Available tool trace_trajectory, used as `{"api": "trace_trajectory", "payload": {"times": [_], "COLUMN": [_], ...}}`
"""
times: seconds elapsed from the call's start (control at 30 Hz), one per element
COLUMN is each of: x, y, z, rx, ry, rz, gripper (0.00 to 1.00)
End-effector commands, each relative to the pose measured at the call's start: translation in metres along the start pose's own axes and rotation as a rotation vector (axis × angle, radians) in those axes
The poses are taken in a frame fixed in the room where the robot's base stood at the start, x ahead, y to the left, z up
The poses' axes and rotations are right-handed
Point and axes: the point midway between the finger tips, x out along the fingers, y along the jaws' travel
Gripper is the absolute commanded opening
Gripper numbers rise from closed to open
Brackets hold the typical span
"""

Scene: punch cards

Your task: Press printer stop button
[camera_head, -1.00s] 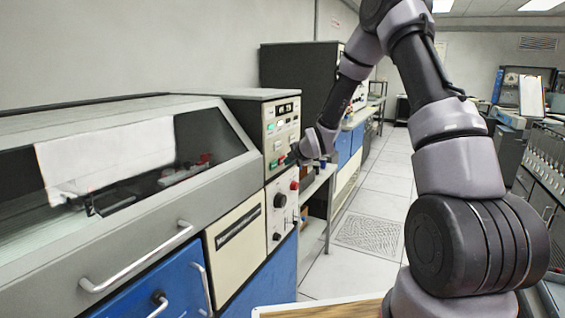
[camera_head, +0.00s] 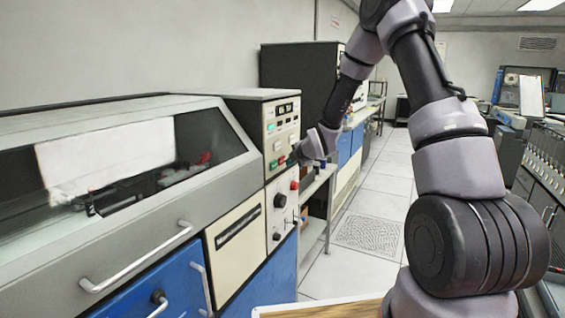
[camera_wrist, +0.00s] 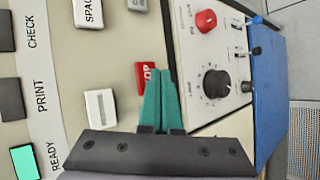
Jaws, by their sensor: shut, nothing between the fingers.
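The printer's control panel (camera_head: 281,125) is on the upright cream face at the right end of the machine. In the wrist view, a red button (camera_wrist: 146,72) carries white letters ending in "OP"; its lower right part is hidden by my fingertips. My gripper (camera_wrist: 159,75) is shut and empty, its two teal fingers together. The tips overlap the red button's right edge in the picture; I cannot tell whether they touch it. In the head view, my gripper (camera_head: 294,158) is at the panel's lower right, beside the small red button, and mostly hidden by my wrist.
A white button (camera_wrist: 101,108), a "SPACE" button (camera_wrist: 88,12) and a lit green button (camera_wrist: 24,162) are nearby. A red knob (camera_wrist: 206,21) and a black dial (camera_wrist: 212,87) sit on the neighbouring panel. A shelf (camera_head: 318,185) stands right of the printer. The aisle floor (camera_head: 372,205) is clear.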

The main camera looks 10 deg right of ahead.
Motion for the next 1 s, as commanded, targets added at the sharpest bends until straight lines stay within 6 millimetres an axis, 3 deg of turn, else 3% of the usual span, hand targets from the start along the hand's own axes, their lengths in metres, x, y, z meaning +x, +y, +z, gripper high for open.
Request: {"api": "trace_trajectory", "payload": {"times": [0.43,1.0], "x": [-0.005,-0.038], "y": [-0.004,-0.027], "z": [0.004,0.028], "rx": [-0.001,0.0], "ry": [-0.001,-0.001], "rz": [0.0,0.0], "gripper": [0.0,0.0]}}
